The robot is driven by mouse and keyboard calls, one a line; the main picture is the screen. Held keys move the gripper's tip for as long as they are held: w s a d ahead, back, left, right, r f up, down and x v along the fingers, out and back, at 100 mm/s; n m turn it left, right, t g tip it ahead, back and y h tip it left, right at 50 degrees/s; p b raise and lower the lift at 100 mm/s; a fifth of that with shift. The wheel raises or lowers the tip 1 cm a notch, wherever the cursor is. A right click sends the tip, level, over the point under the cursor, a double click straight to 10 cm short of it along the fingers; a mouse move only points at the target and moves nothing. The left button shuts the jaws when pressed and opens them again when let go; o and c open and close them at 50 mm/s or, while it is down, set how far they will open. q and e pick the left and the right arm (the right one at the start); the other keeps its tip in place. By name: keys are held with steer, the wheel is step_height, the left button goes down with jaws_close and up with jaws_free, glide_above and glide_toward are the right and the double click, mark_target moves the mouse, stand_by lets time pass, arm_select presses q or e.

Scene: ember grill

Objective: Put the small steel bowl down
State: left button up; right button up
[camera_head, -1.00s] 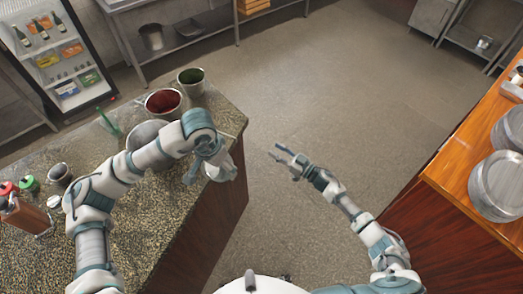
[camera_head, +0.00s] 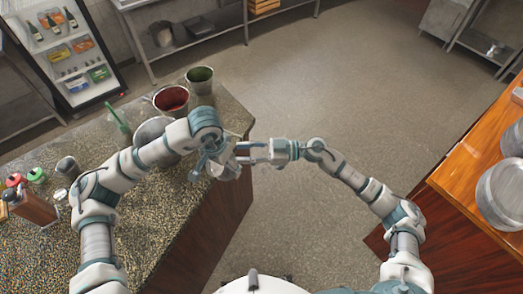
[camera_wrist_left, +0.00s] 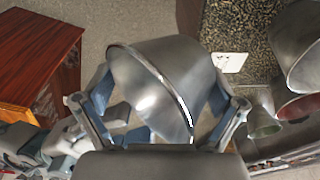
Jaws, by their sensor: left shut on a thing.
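The small steel bowl (camera_wrist_left: 165,75) is tilted and fills the middle of the left wrist view, with its rim towards the camera. My left gripper (camera_head: 222,165) is shut on it, one finger on each side. In the head view they are by the right edge of the speckled counter (camera_head: 170,215), and the bowl is largely covered by the gripper. My right gripper (camera_head: 246,152) is beside it with its fingers apart, pointing at the bowl. Whether it touches the bowl I cannot tell.
A wooden counter (camera_head: 465,165) with metal pans is at the right. Open floor lies between.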

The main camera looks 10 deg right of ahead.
arm_select(q)
steer(key=shift+s+d, duration=0.15)
steer(key=shift+d, duration=0.15)
arm_select(e)
steer(key=a, duration=0.3)
steer(key=shift+a+r, duration=0.1)
steer(key=shift+a, duration=0.25)
arm_select(q)
jaws_close()
arm_select(e)
steer(key=shift+a, duration=0.55)
arm_select(q)
steer(key=shift+a, duration=0.15)
arm_select(e)
steer(key=shift+a, duration=0.45)
steer(key=shift+d, duration=0.15)
jaws_close()
steer(key=shift+w, duration=0.1)
jaws_free()
